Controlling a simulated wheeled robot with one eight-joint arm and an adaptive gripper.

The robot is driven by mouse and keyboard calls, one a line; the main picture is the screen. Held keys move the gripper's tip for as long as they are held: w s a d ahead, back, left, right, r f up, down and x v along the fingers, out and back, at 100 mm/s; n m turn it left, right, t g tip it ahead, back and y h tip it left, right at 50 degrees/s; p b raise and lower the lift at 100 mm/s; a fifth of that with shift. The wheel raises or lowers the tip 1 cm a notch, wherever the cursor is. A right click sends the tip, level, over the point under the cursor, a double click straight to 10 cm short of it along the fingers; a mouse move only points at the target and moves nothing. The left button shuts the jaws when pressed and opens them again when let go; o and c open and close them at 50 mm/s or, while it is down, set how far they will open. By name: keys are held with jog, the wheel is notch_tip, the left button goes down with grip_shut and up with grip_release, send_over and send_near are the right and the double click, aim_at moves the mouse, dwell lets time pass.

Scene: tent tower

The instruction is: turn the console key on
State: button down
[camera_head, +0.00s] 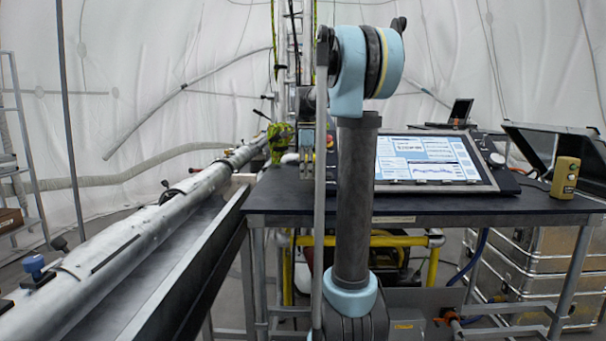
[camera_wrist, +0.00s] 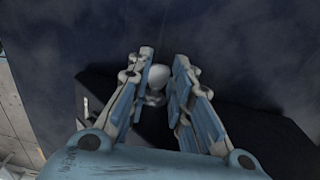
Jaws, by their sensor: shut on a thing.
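In the wrist view, my gripper (camera_wrist: 160,62) has its two fingers closed in on a pale, rounded knob (camera_wrist: 157,77), which looks like the head of the console key. The knob stands on a black box (camera_wrist: 240,122) that lies on a dark surface. The knob's lower part and the key slot are hidden or too dark to make out, so its turn angle cannot be told. In the head view, my own arm covers much of the area around the gripper and the key. The lit console screen (camera_head: 430,158) stands to the right of my arm on the black table.
The black table (camera_head: 400,205) carries a yellow handheld box (camera_head: 564,178) at right. A long metal tube (camera_head: 130,240) runs along the left. Metal cases (camera_head: 540,250) stand at lower right. A red button (camera_head: 330,141) shows beside my arm.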

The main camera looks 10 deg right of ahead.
jog(key=shift+w+t, duration=0.1)
jog(key=shift+t, duration=0.2)
jog(key=c, duration=1.4)
grip_release()
jog(key=shift+w+f, duration=0.1)
jog(key=shift+c, duration=0.2)
jog(key=shift+r, duration=0.3)
notch_tip(320, 180, up, 11)
jog(key=shift+r, duration=0.2)
jog(key=shift+s, duration=0.2)
